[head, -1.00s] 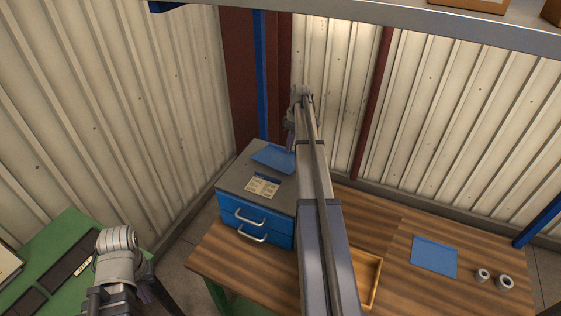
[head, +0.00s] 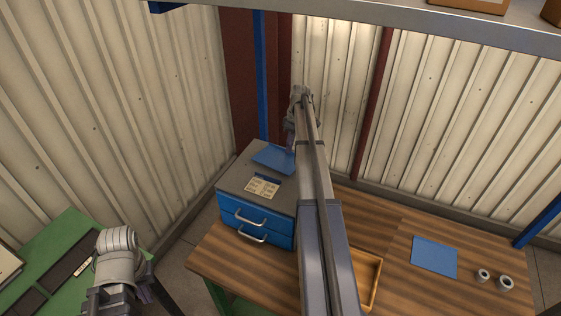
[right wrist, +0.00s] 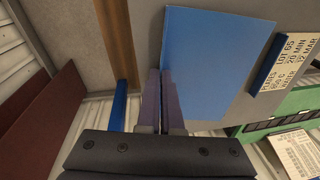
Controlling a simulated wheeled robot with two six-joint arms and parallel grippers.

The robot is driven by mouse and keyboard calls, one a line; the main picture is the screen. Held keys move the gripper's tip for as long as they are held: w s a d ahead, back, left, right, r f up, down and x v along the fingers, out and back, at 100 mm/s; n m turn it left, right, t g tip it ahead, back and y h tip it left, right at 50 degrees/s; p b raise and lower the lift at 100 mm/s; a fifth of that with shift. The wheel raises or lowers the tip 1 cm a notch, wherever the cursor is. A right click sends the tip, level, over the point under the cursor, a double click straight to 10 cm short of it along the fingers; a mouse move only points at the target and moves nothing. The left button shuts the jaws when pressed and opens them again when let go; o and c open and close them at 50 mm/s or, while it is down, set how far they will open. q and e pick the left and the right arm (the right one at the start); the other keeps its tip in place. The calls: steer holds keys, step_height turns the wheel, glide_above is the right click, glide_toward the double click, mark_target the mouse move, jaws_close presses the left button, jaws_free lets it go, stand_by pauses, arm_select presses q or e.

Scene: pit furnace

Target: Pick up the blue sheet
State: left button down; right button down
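A flat blue sheet (head: 272,157) lies at the back of the grey top of a blue drawer cabinet (head: 238,186). It also shows large in the right wrist view (right wrist: 215,60). My right gripper (right wrist: 161,78) is at the sheet's left edge there, its two fingers almost together and overlapping that edge. I cannot tell whether the edge is between them. In the head view my right gripper (head: 291,145) is partly hidden by my arm. A second blue sheet (head: 434,256) lies flat on the wooden table. My left gripper's fingers are hardly visible at the lower left.
A printed card (head: 262,187) lies in front of the cabinet sheet. A wooden tray (head: 372,285) and two grey rings (head: 483,275) (head: 505,283) are on the table (head: 400,225). A green bench (head: 60,238) stands left. Corrugated walls and a blue post (head: 261,80) are behind the cabinet.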

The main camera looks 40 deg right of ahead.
steer(key=shift+r, duration=0.15)
stand_by(0.5)
step_height(320, 180, up, 10)
steer(key=p, duration=1)
steer(key=shift+f, duration=0.2)
